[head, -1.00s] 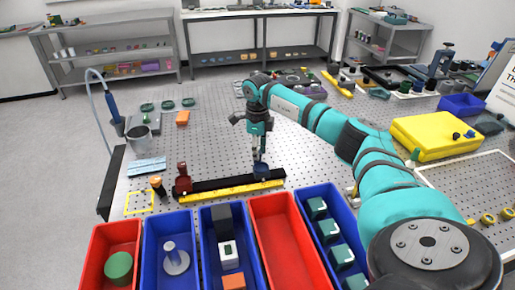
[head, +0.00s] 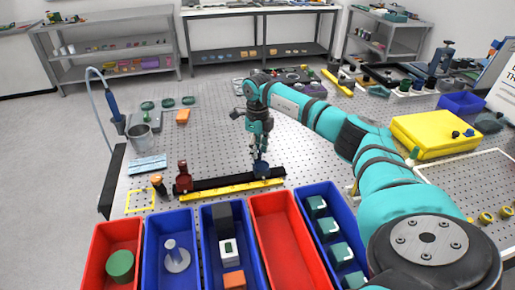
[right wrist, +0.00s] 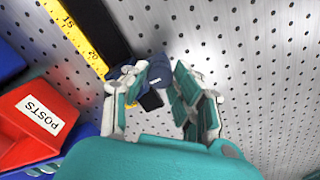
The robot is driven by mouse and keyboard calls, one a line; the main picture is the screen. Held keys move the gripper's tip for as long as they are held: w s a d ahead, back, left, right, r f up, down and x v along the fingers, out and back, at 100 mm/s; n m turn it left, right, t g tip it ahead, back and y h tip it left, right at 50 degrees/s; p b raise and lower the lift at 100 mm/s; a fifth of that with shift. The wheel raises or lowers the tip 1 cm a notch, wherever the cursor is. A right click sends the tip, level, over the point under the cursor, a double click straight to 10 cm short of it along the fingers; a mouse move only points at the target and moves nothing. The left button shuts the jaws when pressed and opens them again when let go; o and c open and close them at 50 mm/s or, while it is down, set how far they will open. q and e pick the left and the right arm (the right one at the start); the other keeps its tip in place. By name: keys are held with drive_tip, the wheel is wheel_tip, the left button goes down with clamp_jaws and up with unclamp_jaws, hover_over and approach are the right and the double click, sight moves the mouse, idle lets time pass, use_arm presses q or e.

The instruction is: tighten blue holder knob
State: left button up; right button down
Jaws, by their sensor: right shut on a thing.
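The blue holder (head: 262,171) sits at the right end of a black rail (head: 222,182) on the perforated table. A red holder (head: 183,177) stands at the rail's left end. My right gripper (head: 257,154) points down at the blue holder from above. In the right wrist view the blue holder (right wrist: 160,72) shows beyond the fingers of my right gripper (right wrist: 160,100), with a small black part (right wrist: 150,101) by the left finger. The gripper is shut on the blue holder's knob, which the fingers largely hide. My left gripper is not in view.
A yellow scale (head: 230,189) runs along the rail's front. Red and blue bins (head: 275,220) line the near edge; one reads POSTS in the right wrist view (right wrist: 40,115). A yellow case (head: 432,137) lies right of my arm. The table behind the rail is mostly clear.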

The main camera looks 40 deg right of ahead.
sight(258, 151)
drive_tip(key=c, duration=1.1)
unclamp_jaws()
drive_tip(key=shift+o, duration=0.2)
drive_tip(key=shift+r, duration=0.1)
wheel_tip(258, 151, up, 12)
